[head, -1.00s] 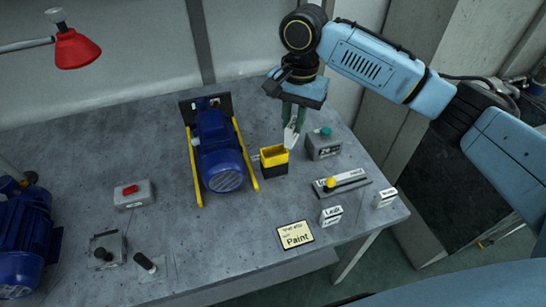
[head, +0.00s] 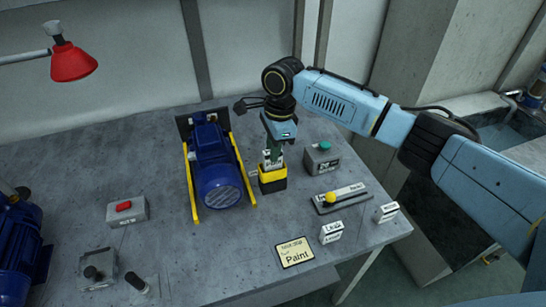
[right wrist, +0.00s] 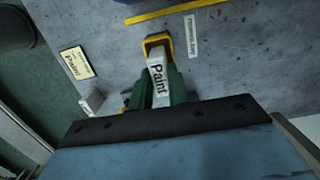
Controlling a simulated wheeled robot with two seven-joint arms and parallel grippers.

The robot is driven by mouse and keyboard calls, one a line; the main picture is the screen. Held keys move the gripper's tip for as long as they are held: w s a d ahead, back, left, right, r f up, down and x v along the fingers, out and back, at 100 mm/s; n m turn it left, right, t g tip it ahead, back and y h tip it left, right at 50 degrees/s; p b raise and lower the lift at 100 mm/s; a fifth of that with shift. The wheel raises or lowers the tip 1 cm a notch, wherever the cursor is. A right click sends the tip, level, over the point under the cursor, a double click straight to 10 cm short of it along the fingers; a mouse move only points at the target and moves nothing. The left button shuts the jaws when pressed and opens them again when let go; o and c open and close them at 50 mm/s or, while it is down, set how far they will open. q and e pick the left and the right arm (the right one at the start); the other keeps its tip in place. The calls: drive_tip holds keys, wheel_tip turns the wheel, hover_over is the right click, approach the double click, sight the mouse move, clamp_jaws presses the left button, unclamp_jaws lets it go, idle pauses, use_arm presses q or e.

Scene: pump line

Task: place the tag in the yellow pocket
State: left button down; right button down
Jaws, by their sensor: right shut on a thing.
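I cannot tell how far the tag's end reaches inside. My left gripper is not in view.
A blue motor (head: 218,172) between yellow rails stands left of the pocket. A green-button box (head: 322,159) and a yellow-knob slider (head: 340,197) are to the right. A "Paint" card (head: 294,252) and a "Leak" tag (head: 331,232) lie nearer the front.

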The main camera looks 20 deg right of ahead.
wheel_tip(320, 180, down, 3)
drive_tip(key=shift+r, duration=0.2)
drive_tip(key=c, duration=1.3)
unclamp_jaws()
drive_tip(key=shift+c, duration=0.2)
wheel_tip(320, 180, up, 12)
drive_tip(key=d+p, duration=0.1)
drive_tip(key=shift+d+p, duration=0.25)
drive_tip(key=shift+p, duration=0.05)
